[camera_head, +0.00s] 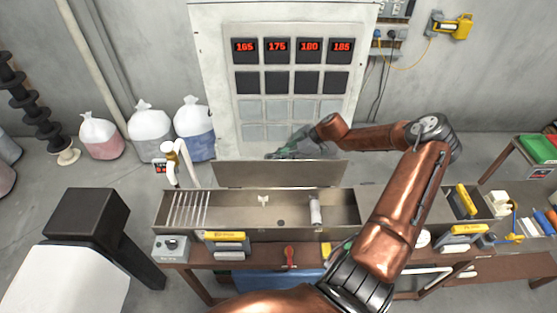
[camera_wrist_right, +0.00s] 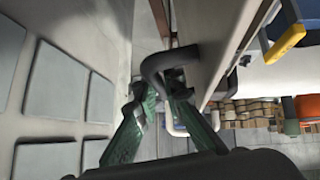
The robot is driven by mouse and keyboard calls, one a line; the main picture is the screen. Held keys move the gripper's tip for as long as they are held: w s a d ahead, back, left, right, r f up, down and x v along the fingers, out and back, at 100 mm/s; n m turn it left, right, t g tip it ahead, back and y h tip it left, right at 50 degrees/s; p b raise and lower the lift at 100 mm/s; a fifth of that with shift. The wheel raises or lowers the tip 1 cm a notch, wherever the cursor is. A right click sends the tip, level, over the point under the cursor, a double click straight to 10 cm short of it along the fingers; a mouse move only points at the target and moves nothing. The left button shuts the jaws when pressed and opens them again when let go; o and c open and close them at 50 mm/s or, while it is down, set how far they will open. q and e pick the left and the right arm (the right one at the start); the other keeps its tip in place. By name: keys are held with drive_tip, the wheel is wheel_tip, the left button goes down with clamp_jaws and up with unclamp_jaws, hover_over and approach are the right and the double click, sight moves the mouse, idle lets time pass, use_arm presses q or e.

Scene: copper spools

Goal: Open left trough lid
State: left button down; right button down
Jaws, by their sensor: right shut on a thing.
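The left trough (camera_head: 346,208) is a long metal box on the bench in the head view, and its inside shows. Its lid (camera_head: 250,174) stands raised along the back edge. My right gripper (camera_head: 277,154) is behind the top of the lid, partly hidden by it. In the right wrist view the green fingers of my right gripper (camera_wrist_right: 160,98) are shut on a dark curved handle (camera_wrist_right: 160,62) on the pale lid plate (camera_wrist_right: 212,50). My left gripper is not in view.
Inside the trough are a rack of rods (camera_head: 188,209) at the left and a pale cylinder (camera_head: 315,210). A white pipe (camera_head: 169,168) rises at the back left. A panel with red numbers (camera_head: 290,90) stands behind. My right arm crosses the bench's right half.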

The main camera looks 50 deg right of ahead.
drive_tip(key=shift+w+d, duration=0.25)
drive_tip(key=shift+w, duration=0.05)
drive_tip(key=c, duration=2.3)
unclamp_jaws()
drive_tip(key=shift+s, duration=0.1)
drive_tip(key=v, duration=1.2)
